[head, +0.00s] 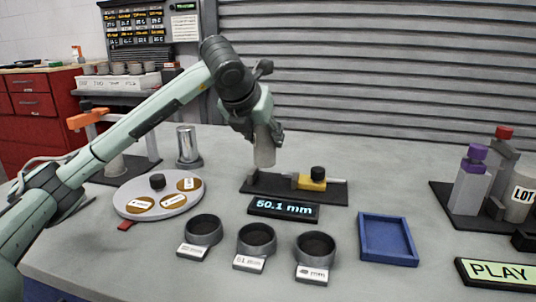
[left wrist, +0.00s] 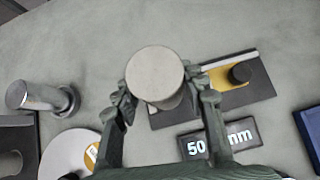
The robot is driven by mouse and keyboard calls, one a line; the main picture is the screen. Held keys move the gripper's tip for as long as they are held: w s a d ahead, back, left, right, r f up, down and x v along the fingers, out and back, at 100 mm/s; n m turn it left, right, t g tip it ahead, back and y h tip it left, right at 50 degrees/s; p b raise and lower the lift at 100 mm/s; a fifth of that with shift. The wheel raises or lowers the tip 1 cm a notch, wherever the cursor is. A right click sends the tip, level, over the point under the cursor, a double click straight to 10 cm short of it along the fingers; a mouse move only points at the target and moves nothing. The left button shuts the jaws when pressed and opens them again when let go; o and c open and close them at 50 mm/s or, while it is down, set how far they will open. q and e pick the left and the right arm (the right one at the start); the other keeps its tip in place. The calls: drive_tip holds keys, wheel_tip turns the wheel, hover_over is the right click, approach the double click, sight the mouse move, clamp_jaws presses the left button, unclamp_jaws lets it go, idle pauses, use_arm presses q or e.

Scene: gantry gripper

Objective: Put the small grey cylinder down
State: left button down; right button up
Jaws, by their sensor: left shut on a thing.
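The small grey cylinder (head: 264,153) is upright in my left gripper (head: 264,135). The left wrist view shows its round pale end (left wrist: 155,72) between the two fingers of the gripper (left wrist: 162,98), which is shut on it. In the head view the cylinder's lower end appears just above the left end of the black gauge base (head: 335,193), which carries a yellow slide (head: 312,184) with a black knob. I cannot tell whether the cylinder touches the gauge. The gauge display (head: 284,208) reads 50.1 mm. My right gripper is not in view.
Three dark round cups (head: 256,239) with labels stand in front of the gauge. A blue tray (head: 387,238) is to their right. A white round plate (head: 158,205) and a shiny metal cylinder on a foot (head: 187,145) are left. Blocks on a black mat (head: 462,221) stand far right.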

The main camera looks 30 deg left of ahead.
sight(268, 154)
use_arm(q)
drive_tip(key=shift+w+d+f, duration=0.2)
drive_tip(key=shift+d+f, duration=0.1)
drive_tip(key=shift+d, duration=0.05)
drive_tip(key=shift+f, duration=1.95)
drive_tip(key=c, duration=0.9)
unclamp_jaws()
drive_tip(key=shift+r, duration=0.1)
drive_tip(key=v, duration=1.2)
